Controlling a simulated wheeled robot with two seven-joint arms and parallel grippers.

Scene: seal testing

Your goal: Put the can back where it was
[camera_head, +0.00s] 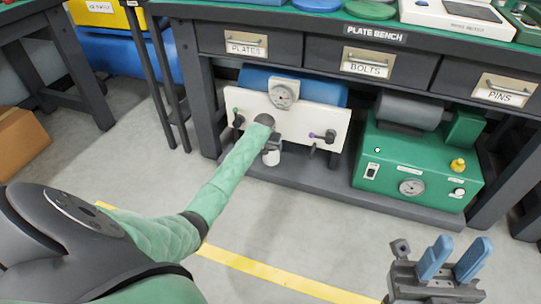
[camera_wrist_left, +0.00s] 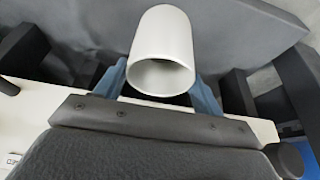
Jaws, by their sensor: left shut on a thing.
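The can (camera_head: 272,157) is a small whitish cylinder, low in front of the white panel under the plate bench. In the left wrist view the can (camera_wrist_left: 162,50) shows as a pale grey tube with its hollow end towards the camera. My left gripper (camera_head: 271,146) is shut on it, with one blue finger on each side. The arm hides part of the panel, and I cannot tell whether the can touches the shelf. My right gripper (camera_head: 461,254) is open and empty at the lower right, away from the bench.
The white panel (camera_head: 315,117) carries a gauge (camera_head: 283,93) and knobs. A green pump unit (camera_head: 415,160) stands to the right on the dark lower shelf (camera_head: 335,183). Drawers (camera_head: 369,62) are above. A bench leg (camera_head: 198,95) stands to the left. The floor in front is clear.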

